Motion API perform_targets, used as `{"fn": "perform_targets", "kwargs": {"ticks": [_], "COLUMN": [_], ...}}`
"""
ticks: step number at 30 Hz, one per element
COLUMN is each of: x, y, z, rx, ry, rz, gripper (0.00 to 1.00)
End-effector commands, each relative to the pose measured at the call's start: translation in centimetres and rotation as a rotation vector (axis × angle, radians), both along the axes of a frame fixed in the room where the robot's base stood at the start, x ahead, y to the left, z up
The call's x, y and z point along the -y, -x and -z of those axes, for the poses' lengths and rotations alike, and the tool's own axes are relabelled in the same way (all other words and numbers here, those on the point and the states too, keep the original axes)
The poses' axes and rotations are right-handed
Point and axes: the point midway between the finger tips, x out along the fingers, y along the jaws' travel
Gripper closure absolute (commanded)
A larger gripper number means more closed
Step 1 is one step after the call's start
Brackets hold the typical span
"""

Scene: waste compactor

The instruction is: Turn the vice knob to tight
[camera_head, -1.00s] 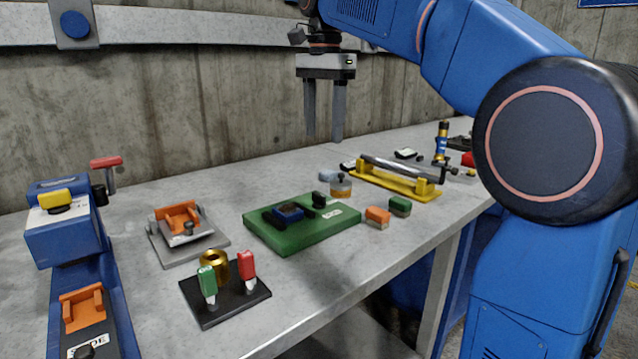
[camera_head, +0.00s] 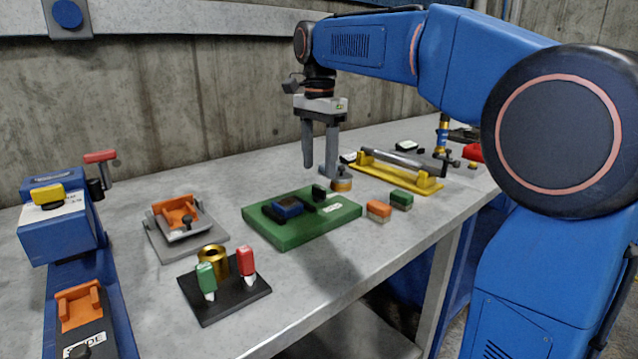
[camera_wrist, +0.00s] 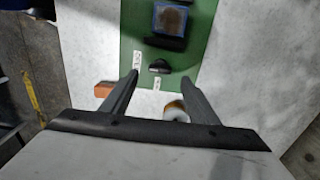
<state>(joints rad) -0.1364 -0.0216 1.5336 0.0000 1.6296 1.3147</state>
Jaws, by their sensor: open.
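The vice is a dark blue block with black jaws (camera_head: 287,209) on a green board (camera_head: 262,236). A small black knob (camera_head: 319,192) stands on the board to the right of it. In the wrist view, the knob (camera_wrist: 159,66) lies ahead of and between my fingertips, with small white labels on either side; their print is too small to read. My gripper (camera_head: 318,170) is open and empty, pointing down above the knob and apart from it. The fingers also show in the wrist view (camera_wrist: 159,78), spread wider than the knob.
A round brass-and-grey piece (camera_head: 342,181) and orange (camera_head: 378,210) and green (camera_head: 401,199) blocks stand close to the board. A yellow stand with a bar (camera_head: 400,172) is behind right. A black base with green and red handles (camera_head: 224,291) is front left.

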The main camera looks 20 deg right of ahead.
Motion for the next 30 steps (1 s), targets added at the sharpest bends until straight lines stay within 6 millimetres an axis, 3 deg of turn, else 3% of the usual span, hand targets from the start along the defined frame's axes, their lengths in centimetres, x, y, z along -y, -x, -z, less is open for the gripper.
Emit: {"fn": "perform_targets", "kwargs": {"ticks": [9, 23, 28, 30], "x": [0.0, 0.0, 0.0, 0.0], "y": [0.0, 0.0, 0.0, 0.0], "z": [4.6, 5.7, 5.7, 5.7], "rx": [-0.001, 0.0, 0.0, 0.0], "ry": [0.0, 0.0, 0.0, 0.0], "rz": [0.0, 0.0, 0.0, 0.0], "gripper": [0.45, 0.45, 0.81, 0.87]}}
